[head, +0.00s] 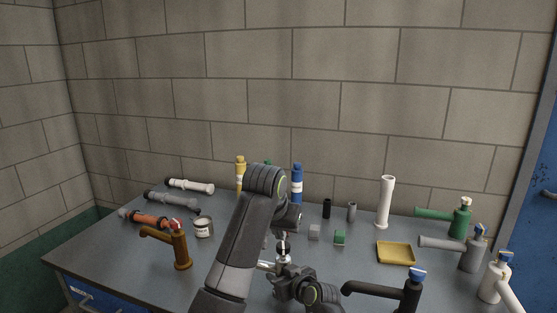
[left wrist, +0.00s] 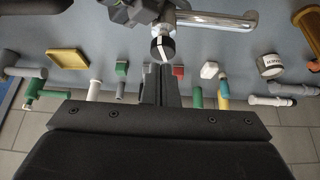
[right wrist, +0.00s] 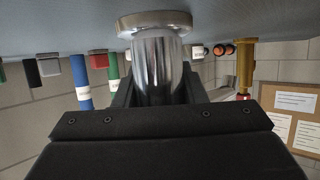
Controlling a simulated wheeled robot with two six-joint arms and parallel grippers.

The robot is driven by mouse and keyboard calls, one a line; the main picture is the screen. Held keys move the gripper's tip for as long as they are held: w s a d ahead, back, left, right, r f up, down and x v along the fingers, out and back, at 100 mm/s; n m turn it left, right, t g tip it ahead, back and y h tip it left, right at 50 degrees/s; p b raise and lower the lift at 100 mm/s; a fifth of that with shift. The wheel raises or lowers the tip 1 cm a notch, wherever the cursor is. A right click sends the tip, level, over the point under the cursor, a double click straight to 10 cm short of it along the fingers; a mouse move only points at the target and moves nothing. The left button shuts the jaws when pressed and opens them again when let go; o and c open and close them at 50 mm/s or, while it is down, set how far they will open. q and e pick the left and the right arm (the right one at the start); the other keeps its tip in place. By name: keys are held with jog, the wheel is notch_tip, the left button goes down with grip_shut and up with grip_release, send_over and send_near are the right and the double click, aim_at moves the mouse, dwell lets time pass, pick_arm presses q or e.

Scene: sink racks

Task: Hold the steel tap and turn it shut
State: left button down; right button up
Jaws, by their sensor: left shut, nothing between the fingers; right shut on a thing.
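The steel tap (head: 283,251) stands mid-table in the head view, partly hidden by my arms. Its shiny spout (left wrist: 222,20) and its round handle (left wrist: 163,46), dark with a white stripe, show in the left wrist view. My right gripper (head: 285,271) is shut on the tap's body; in the right wrist view its fingers sit either side of the chrome column (right wrist: 158,62). My left gripper (left wrist: 161,72) is shut and empty, with its fingertips close to the handle. I cannot tell whether they touch it.
A brown tap (head: 181,250) stands left and a black tap (head: 408,292) front right. Green (head: 461,219), grey (head: 473,254) and white (head: 492,280) taps line the right edge. A yellow tray (head: 396,262), white jar (head: 204,228) and blue bottle (head: 297,181) are also on the table.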

pick_arm(q)
jog(key=shift+f, duration=2.8)
jog(key=shift+w, duration=0.25)
jog(key=shift+w+a, duration=0.15)
jog(key=shift+a, duration=0.25)
send_near(280, 250)
jog(key=shift+w+d+f, duration=0.2)
jog(key=shift+w+f, duration=0.2)
jog(key=shift+w, duration=0.4)
